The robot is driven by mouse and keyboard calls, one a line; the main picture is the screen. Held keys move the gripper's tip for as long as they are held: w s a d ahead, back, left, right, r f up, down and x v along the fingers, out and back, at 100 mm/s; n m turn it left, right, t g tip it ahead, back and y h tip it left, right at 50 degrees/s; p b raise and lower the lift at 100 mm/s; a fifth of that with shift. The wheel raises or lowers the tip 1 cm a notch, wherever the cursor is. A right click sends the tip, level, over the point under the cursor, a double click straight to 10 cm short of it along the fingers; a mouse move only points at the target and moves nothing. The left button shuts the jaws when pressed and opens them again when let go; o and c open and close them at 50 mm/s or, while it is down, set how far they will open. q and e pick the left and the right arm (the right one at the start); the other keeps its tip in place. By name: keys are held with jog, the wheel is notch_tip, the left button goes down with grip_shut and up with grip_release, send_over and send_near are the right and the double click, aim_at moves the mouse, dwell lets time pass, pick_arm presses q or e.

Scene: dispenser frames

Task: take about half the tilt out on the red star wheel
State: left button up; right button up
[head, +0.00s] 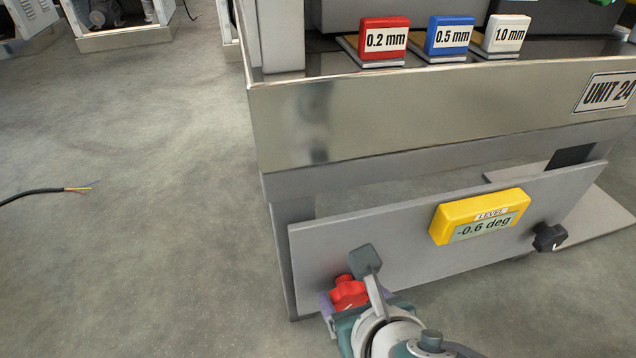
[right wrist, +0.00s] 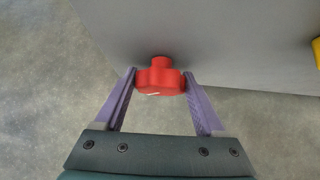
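The red star wheel (head: 349,293) sits low at the left end of a grey plate (head: 330,243). A yellow level (head: 480,217) on that plate reads -0.6 deg. My right gripper (head: 345,298) is at the red wheel, partly hiding it in the head view. In the right wrist view, its two purple fingers (right wrist: 160,80) lie against both sides of the red wheel (right wrist: 158,78), with no clear gap. A short white mark shows on the wheel's face. My left gripper is not in view.
A black star wheel (head: 549,237) is at the plate's right end. Above are a steel ledge (head: 420,110) marked UNIT 24 and red (head: 383,40), blue (head: 450,36) and white (head: 506,34) labelled blocks. A frayed cable (head: 45,191) lies on the otherwise open floor at left.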

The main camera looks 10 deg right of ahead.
jog(key=c, duration=0.8)
jog(key=shift+c, duration=0.2)
jog(key=shift+d+y, duration=0.1)
jog(key=shift+y, duration=0.2)
jog(key=shift+m+p, duration=0.3)
jog(key=shift+m+y, duration=0.3)
jog(key=shift+y, duration=0.5)
jog(key=shift+d+f+m+y+b, duration=0.15)
jog(key=shift+m+y+b, duration=0.25)
jog(key=shift+y, duration=0.4)
jog(key=shift+m+y+b, duration=0.5)
jog(key=shift+y+b, duration=0.15)
jog(key=shift+y, duration=0.15)
